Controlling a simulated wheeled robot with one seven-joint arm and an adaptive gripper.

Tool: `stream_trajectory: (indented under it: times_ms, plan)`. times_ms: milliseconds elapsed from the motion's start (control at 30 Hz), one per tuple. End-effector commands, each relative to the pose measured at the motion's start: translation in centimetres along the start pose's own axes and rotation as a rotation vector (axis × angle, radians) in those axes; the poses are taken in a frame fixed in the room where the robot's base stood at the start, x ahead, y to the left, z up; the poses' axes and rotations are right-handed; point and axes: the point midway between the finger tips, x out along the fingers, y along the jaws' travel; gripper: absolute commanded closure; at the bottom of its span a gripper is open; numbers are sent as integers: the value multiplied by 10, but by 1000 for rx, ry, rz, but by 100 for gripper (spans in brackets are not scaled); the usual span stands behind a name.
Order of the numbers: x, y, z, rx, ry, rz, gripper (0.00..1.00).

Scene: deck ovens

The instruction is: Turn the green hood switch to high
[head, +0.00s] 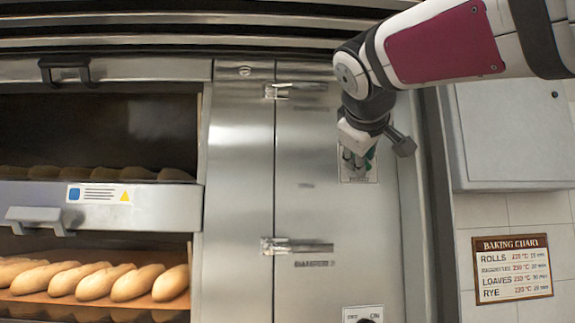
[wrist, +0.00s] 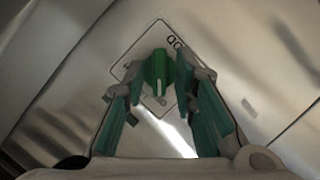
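The green hood switch (wrist: 157,68) is a knob on a pale square plate (wrist: 132,68), which looks tilted in the wrist view. A white mark on the knob points toward the bottom of that view. A few letters show at the plate's upper right edge; the other lettering is hidden or too small to read. My gripper (wrist: 157,88) is open, with one teal-padded finger on each side of the knob. The right fingertip is close to the knob; I cannot tell if it touches. In the head view my gripper (head: 358,160) covers most of the plate (head: 373,174).
A steel door with latches (head: 290,246) surrounds the switch plate. Below is another plate (head: 362,313) with a dark knob. Oven decks with loaves (head: 95,284) stand at left, with a protruding handle (head: 35,215). A grey wall cabinet (head: 515,130) and baking chart (head: 512,268) are at right.

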Motion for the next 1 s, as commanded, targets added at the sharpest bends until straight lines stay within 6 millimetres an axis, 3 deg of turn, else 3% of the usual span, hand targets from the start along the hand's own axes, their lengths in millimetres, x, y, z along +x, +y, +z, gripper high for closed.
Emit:
stream_trajectory:
  times_ms: [100,567,1000]
  plan:
    - [0,0,0,0,0,0,100]
    - [-1,0,0,55,0,-24,100]
    - [-2,4,0,375,-2,-155,100]
